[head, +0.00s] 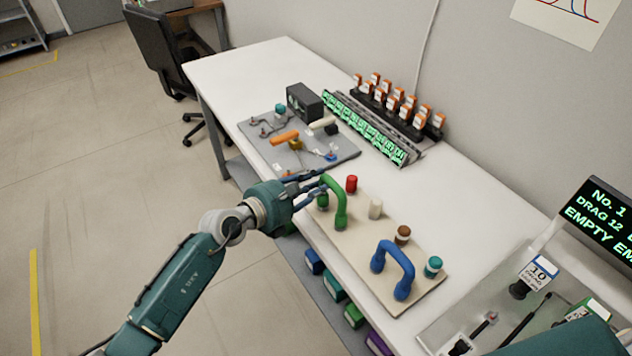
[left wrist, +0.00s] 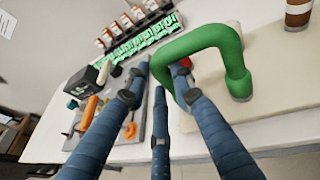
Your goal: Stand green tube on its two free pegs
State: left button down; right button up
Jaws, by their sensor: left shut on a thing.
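The green tube (head: 339,204) is an arch at the far left end of the cream board (head: 365,262); it also shows in the left wrist view (left wrist: 205,38). It is upright, both legs downward. Its right leg end appears to meet the board; the other leg is partly hidden by my fingers, so I cannot tell its seating. My left gripper (head: 316,184) is shut on the tube near its far-left leg. Its three dark fingers (left wrist: 163,85) show in the left wrist view. No free pegs are clearly visible under the tube. My right gripper is not in view.
A blue arch (head: 393,262) stands on the board's near end. Red (head: 351,184), white (head: 375,208), brown (head: 403,234) and teal (head: 433,266) pieces line its back. A grey board (head: 345,152) with parts lies beyond. A clear tray (head: 440,338) is at right.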

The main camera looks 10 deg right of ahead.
pick_arm(q)
jog(key=shift+f, duration=0.1)
jog(key=c, duration=1.4)
grip_release()
jog(key=v, duration=1.2)
